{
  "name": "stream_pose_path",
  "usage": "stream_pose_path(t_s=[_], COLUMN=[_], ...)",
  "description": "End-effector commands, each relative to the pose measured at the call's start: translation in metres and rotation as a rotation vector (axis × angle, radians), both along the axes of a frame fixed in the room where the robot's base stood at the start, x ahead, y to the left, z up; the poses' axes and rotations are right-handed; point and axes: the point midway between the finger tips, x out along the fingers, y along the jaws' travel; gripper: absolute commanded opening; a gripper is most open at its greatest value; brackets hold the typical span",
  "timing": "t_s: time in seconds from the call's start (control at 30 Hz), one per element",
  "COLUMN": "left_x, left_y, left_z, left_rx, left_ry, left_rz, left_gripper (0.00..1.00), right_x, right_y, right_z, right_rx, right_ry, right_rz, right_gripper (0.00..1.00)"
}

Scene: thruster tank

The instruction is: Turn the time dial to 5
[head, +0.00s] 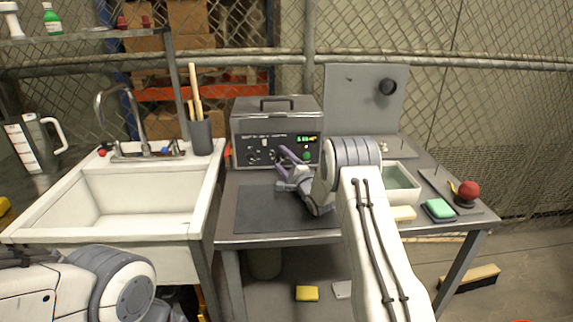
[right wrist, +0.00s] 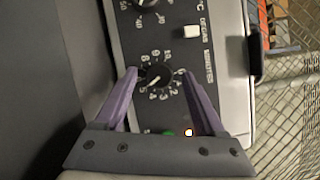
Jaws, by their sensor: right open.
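The tank's control box (head: 252,122) is a grey unit with a handle on top and a lit green display. The time dial (right wrist: 156,78) is a black knob with a white pointer, inside a ring of numbers beside the word MINUTES, in the right wrist view. The pointer slants toward the lower numbers side, around 4 to 5; the exact mark is too small to tell. My right gripper (right wrist: 159,73) is open, its purple fingers on either side of the dial; contact cannot be told. It also shows in front of the panel in the head view (head: 281,160). My left gripper is out of view.
Another black dial (right wrist: 148,3) and a white switch (right wrist: 191,31) share the panel. A green light (right wrist: 168,132) sits close to the fingers. A dark mat (head: 262,213) lies before the box. A sink (head: 95,225) stands left, and a tray (head: 398,198) right.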

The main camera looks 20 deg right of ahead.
Motion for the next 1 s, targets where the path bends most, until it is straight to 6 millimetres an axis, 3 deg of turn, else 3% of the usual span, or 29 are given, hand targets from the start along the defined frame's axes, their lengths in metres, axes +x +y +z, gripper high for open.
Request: stream_pose_path(t_s=[0.17, 0.6, 1.0], left_x=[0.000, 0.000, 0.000], left_y=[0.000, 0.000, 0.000], left_z=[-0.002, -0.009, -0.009], left_rx=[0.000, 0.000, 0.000], left_ry=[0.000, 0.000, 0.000], left_rz=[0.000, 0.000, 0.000], left_gripper=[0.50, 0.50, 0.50], right_x=[-0.020, -0.093, -0.101], right_y=[-0.004, -0.013, -0.014], right_z=[-0.002, -0.009, -0.008], right_rx=[0.000, 0.000, -0.001], right_ry=[0.001, 0.001, -0.002], right_rz=[-0.002, -0.004, -0.003], right_gripper=[0.72, 0.72, 0.72])
